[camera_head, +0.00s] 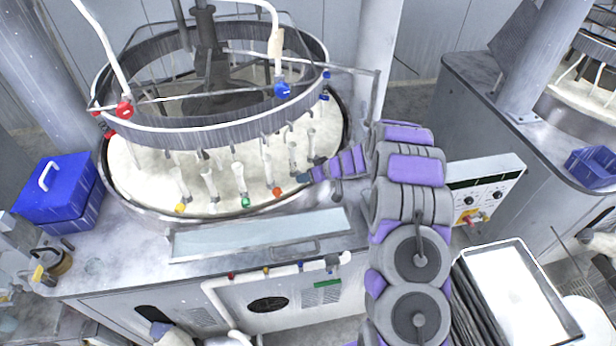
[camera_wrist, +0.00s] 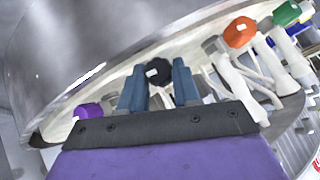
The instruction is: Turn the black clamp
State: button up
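The black clamp (camera_wrist: 160,72) shows in the wrist view as a dark round knob with a small white mark. My gripper (camera_wrist: 158,66) has one blue-grey finger on each side of it, with the fingertips close to its sides. I cannot tell whether the fingers press on it or leave a thin gap. In the head view my gripper (camera_head: 304,177) is at the front right rim of the round polishing basin (camera_head: 165,212). The black clamp cannot be made out there.
Orange (camera_head: 277,191), green (camera_head: 245,202) and yellow (camera_head: 181,207) clamps line the rim left of my gripper. A purple clamp (camera_wrist: 88,111) is left of my fingers in the wrist view. Red (camera_head: 124,109) and blue (camera_head: 282,90) knobs sit on the upper ring (camera_head: 215,133).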

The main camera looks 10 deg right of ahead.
jog(key=c, duration=0.3)
